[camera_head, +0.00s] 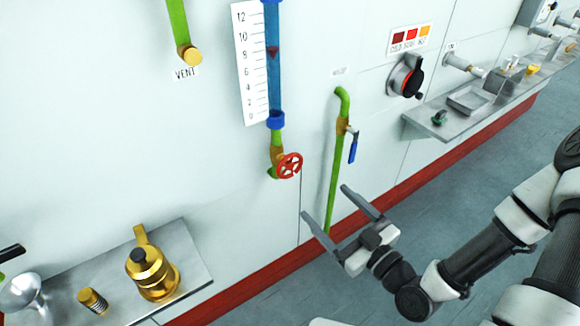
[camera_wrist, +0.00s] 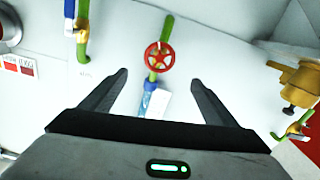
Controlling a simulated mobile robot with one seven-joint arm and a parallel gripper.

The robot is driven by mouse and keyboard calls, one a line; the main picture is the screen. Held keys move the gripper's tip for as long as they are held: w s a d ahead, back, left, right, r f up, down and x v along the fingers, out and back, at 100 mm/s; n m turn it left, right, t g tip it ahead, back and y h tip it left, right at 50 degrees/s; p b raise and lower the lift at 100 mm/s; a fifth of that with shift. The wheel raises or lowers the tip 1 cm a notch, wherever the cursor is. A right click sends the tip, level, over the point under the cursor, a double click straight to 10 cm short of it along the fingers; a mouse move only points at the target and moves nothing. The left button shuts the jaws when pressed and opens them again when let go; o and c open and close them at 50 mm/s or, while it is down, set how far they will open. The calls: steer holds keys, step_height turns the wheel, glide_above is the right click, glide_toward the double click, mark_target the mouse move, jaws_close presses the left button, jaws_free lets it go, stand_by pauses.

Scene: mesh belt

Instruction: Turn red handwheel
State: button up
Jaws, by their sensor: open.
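The red handwheel (camera_head: 289,165) sits on a brass valve at the lower end of a green pipe, below the blue sight tube on the wall. In the wrist view the handwheel (camera_wrist: 160,57) lies ahead, just beyond and between the fingertips in the picture. My gripper (camera_head: 324,208) is open and empty, below and to the right of the handwheel and apart from it. Its two fingers also show spread in the wrist view (camera_wrist: 158,78). Nothing hides the handwheel.
A green pipe with a blue lever (camera_head: 353,147) runs down the wall right of the handwheel. A black rotary knob (camera_head: 406,76) and a metal shelf (camera_head: 425,122) are farther right. A brass pot (camera_head: 150,272) stands on a lower-left shelf.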

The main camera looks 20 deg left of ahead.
mark_target(291, 167)
steer(key=b+x, duration=0.4)
steer(key=x, duration=1.3)
steer(key=shift+w, duration=0.15)
steer(key=c, duration=1.1)
